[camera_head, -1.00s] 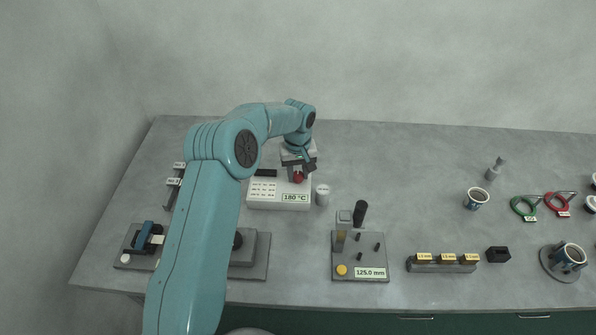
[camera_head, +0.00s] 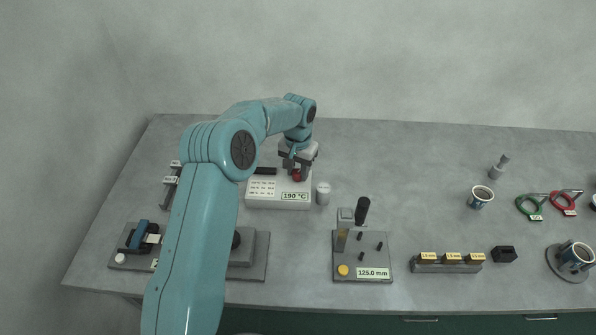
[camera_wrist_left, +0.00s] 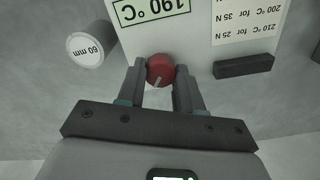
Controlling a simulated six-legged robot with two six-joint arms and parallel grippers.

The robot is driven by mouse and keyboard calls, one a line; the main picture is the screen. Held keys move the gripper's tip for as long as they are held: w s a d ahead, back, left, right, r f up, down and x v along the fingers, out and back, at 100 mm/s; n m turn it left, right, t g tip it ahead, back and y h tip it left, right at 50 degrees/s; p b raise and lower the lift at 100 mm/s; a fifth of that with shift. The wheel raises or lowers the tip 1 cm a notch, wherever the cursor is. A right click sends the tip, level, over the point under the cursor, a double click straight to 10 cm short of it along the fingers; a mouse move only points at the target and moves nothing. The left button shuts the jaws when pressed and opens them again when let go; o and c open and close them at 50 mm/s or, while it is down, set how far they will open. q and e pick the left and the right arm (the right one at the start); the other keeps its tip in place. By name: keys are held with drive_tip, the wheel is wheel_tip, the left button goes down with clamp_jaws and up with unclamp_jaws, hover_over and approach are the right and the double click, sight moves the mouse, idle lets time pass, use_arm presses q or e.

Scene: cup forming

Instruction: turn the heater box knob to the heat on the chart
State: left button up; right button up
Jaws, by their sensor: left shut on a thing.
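The white heater box (camera_head: 262,200) stands at the back left of the table, and its label reads 190 °C (camera_head: 295,196). A chart (camera_head: 262,186) of small text lies on its top; in the left wrist view part of the chart (camera_wrist_left: 250,22) shows 210 °C for 25 N and 200 °C for 35 N. The red knob (camera_head: 296,175) is also in the left wrist view (camera_wrist_left: 160,68), with a pale pointer mark. My left gripper (camera_wrist_left: 160,78) is shut on the knob from both sides. My right gripper is not in view.
A grey cylinder marked 60 mm (camera_wrist_left: 87,45) stands close beside the box. A black bar (camera_wrist_left: 243,66) lies by the chart. A plate fixture reading 125.0 mm (camera_head: 350,268) is in front to the right. The table's back middle is clear.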

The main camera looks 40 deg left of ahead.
use_arm(q)
drive_tip(key=m, duration=0.4)
drive_tip(key=shift+r+m, duration=0.1)
drive_tip(key=shift+m, duration=0.2)
drive_tip(key=m, duration=0.3)
drive_tip(key=shift+m+b, duration=0.3)
drive_tip(key=shift+m, duration=0.1)
drive_tip(key=m, duration=0.4)
drive_tip(key=shift+r, duration=0.1)
drive_tip(key=shift+a+m, duration=0.1)
drive_tip(key=shift+m, duration=2)
drive_tip(key=shift+r, duration=0.1)
drive_tip(key=o, duration=0.9)
drive_tip(key=shift+o, duration=0.7)
drive_tip(key=shift+s, duration=0.1)
